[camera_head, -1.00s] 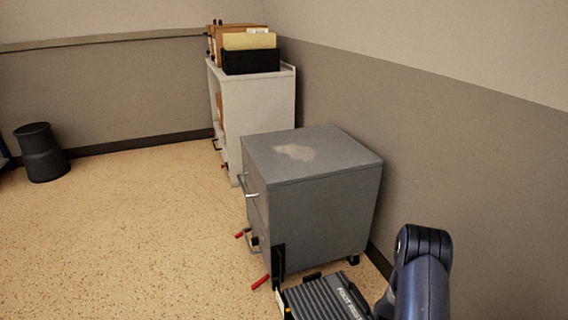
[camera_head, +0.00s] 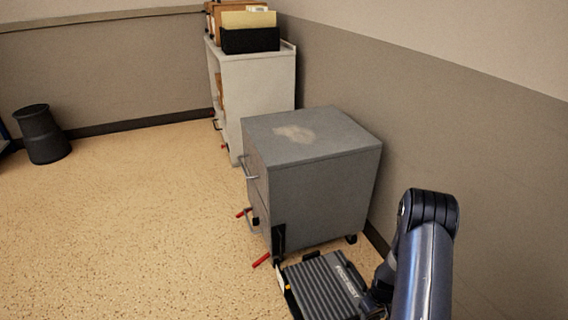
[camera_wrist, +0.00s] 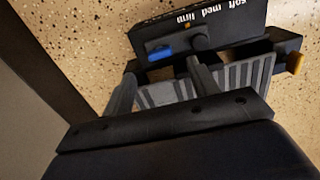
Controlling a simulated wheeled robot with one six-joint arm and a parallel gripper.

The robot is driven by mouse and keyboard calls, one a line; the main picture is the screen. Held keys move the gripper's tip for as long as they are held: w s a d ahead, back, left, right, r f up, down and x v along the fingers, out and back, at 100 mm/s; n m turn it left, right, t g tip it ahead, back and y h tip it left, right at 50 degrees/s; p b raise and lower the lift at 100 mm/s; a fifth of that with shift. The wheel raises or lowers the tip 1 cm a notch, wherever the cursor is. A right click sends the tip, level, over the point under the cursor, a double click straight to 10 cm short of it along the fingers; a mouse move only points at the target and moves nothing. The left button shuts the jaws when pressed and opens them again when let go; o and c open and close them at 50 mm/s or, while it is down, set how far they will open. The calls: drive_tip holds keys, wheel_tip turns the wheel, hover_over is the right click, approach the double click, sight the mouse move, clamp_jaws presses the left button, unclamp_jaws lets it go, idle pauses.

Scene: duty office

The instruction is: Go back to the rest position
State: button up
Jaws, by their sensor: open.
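My gripper (camera_wrist: 162,86) shows in the wrist view with its two grey fingers apart and nothing visible between them. Beyond the fingers lies a dark ridged footrest (camera_wrist: 240,74), with a black end panel marked "soft med firm" and a blue slider. In the head view the footrest (camera_head: 322,284) lies on the floor in front of the grey cabinet. My arm (camera_head: 425,255) rises at the lower right of the head view. Its gripper end is not clearly seen there. I cannot tell whether the fingers touch the footrest.
A grey drawer cabinet (camera_head: 318,188) with red-ended levers stands by the right wall. Behind it, a pale shelf unit (camera_head: 262,95) holds a black file box (camera_head: 250,40). A dark bin (camera_head: 42,135) stands at the left. The speckled floor (camera_head: 130,230) at left is open.

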wheel_tip(320, 180, down, 8)
drive_tip(key=b, duration=0.3)
drive_tip(key=shift+r, duration=0.2)
drive_tip(key=shift+r+n+p, duration=0.4)
drive_tip(key=shift+r+p, duration=0.1)
drive_tip(key=shift+p, duration=0.1)
drive_tip(key=n+p, duration=0.1)
drive_tip(key=n, duration=0.3)
drive_tip(key=shift+n, duration=0.4)
drive_tip(key=n+p, duration=0.2)
drive_tip(key=n, duration=0.2)
drive_tip(key=shift+r, duration=0.1)
drive_tip(key=n+p, duration=0.2)
drive_tip(key=n, duration=0.1)
drive_tip(key=shift+n, duration=0.4)
drive_tip(key=n+p, duration=0.3)
drive_tip(key=n, duration=0.1)
drive_tip(key=shift+n, duration=0.3)
drive_tip(key=shift+r, duration=0.25)
drive_tip(key=shift+r+p, duration=0.4)
drive_tip(key=shift+r, duration=0.3)
